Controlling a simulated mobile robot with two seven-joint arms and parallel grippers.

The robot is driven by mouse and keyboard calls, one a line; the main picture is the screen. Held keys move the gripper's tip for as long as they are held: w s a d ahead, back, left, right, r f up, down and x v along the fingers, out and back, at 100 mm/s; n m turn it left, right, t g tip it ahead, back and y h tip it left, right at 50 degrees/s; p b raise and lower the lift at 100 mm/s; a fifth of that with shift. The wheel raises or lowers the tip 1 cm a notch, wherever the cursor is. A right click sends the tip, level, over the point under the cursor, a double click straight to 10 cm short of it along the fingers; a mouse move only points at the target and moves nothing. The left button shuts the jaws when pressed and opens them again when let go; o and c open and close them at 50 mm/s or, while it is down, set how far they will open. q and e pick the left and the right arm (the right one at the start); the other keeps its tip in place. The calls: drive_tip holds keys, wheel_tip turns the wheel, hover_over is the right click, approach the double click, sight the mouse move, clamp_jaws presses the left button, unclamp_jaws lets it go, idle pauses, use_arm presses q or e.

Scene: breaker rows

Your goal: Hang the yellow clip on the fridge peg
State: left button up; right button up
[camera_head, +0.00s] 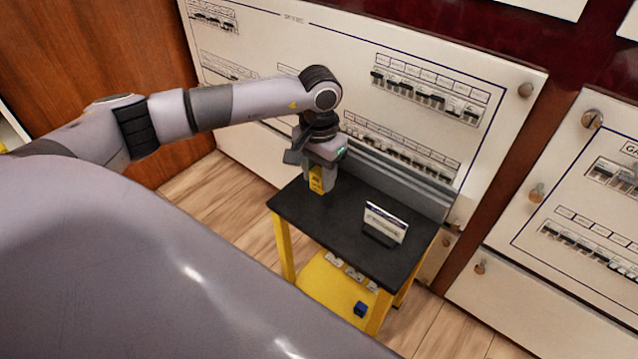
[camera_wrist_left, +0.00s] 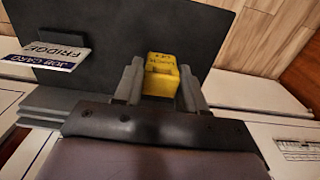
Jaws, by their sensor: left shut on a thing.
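My left gripper (camera_head: 318,180) is shut on the yellow clip (camera_head: 316,179) above the far left part of a black-topped table (camera_head: 330,231). In the left wrist view the yellow clip (camera_wrist_left: 162,76) sits between the two grey fingers of the left gripper (camera_wrist_left: 160,85), with dark lettering on its face. I cannot tell whether the clip touches the table top. The fridge peg cannot be made out; labels on the panels are too small to read in the head view. My right gripper is not in view.
A white job card reading FRIDGE (camera_wrist_left: 52,55) stands in a dark holder on the table; it also shows in the head view (camera_head: 385,222). A yellow lower shelf (camera_head: 330,290) holds a blue piece (camera_head: 360,308) and several pale pieces. Breaker panels (camera_head: 520,130) stand behind.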

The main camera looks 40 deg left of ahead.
sight(320, 172)
use_arm(q)
wheel_tip(320, 172, up, 15)
drive_tip(key=p, duration=0.2)
drive_tip(key=shift+f, duration=0.15)
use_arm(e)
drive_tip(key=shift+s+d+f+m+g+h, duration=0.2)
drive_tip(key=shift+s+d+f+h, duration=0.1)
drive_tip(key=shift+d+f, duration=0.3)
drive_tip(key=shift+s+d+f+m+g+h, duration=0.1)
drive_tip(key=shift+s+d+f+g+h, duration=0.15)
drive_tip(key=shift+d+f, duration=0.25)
use_arm(q)
drive_tip(key=shift+d, duration=0.1)
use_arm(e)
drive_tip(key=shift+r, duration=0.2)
